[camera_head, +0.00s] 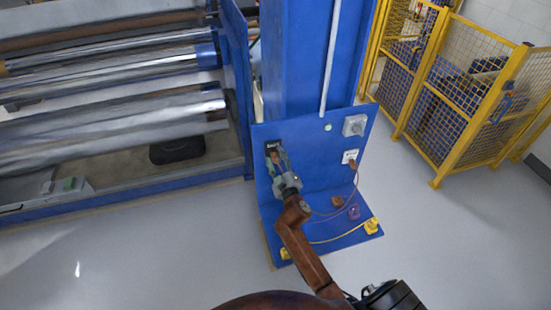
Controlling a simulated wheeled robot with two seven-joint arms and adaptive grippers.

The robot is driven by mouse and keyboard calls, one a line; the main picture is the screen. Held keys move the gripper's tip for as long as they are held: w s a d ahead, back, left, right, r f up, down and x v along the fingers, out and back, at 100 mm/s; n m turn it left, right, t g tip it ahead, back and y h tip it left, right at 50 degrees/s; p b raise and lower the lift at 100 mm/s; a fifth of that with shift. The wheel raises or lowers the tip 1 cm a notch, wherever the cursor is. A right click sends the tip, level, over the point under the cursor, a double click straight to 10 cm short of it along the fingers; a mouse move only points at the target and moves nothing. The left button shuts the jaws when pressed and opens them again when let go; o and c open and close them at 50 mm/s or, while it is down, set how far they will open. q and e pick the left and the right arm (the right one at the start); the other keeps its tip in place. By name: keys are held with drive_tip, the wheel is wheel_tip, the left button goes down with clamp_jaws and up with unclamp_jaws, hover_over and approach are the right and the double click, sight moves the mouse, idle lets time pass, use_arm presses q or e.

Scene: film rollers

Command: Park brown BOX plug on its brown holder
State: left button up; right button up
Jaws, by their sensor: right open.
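My right gripper (279,163) is open at the upper left of the blue upright panel, close in front of a dark socket frame (271,146) with something brownish in it. Whether the fingers touch it or surround it I cannot tell. A small brown plug (353,164) shows at the lower edge of a white socket box (349,156) on the right of the panel, and a thin reddish-brown cable hangs below it. A brown holder-like block (337,201) is on the lower part of the blue stand. My left gripper is not in view.
A purple block (354,212) and yellow blocks (371,226) (285,253) joined by a yellow cable sit on the stand's base. A grey box (354,125) is on the panel. Rollers (120,125) stand left, a yellow fence (450,110) right. The floor between is clear.

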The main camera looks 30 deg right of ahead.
drive_tip(key=shift+c, duration=0.6)
clamp_jaws()
drive_tip(key=o, duration=0.6)
unclamp_jaws()
drive_tip(key=shift+s, duration=0.1)
drive_tip(key=v, duration=1.2)
